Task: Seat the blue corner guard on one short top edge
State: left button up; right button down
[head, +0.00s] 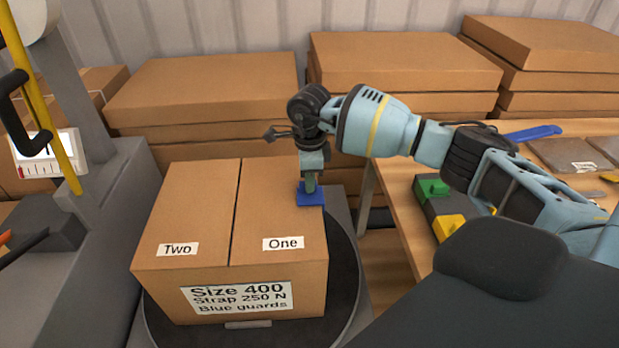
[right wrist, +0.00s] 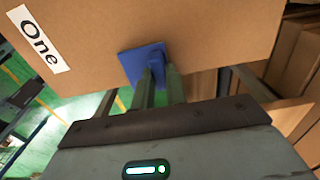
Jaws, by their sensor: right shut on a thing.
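A closed cardboard box (head: 200,225) stands on a dark round turntable (head: 347,290), with "Two" and "One" labels on its top and a "Size 400, Strap 250 N, Blue guards" label on its front. The blue corner guard (head: 311,198) is at the right top edge of the box, on the "One" side. My right gripper (head: 310,184) points down, shut on the guard. In the right wrist view the fingers hold the raised rib of the guard (right wrist: 142,64), whose plate overlaps the box edge. I cannot tell whether it sits fully flush. My left gripper is not in view.
Green (head: 433,187) and yellow (head: 449,227) guards sit in a dark holder on the wooden bench (head: 400,190) at right. A blue strip-like tool (head: 532,133) lies behind my arm. Stacked flat cartons (head: 205,85) fill the back. A grey machine with a yellow bar (head: 45,100) stands at left.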

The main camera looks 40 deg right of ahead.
jog(key=c, duration=1.4)
grip_release()
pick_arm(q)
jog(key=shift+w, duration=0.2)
pick_arm(e)
jog(key=shift+o, duration=0.3)
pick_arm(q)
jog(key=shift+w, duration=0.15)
pick_arm(e)
jog(key=shift+r, duration=0.1)
notch_tip(320, 180, up, 7)
jog(key=shift+f, duration=0.2)
jog(key=shift+r, duration=0.5)
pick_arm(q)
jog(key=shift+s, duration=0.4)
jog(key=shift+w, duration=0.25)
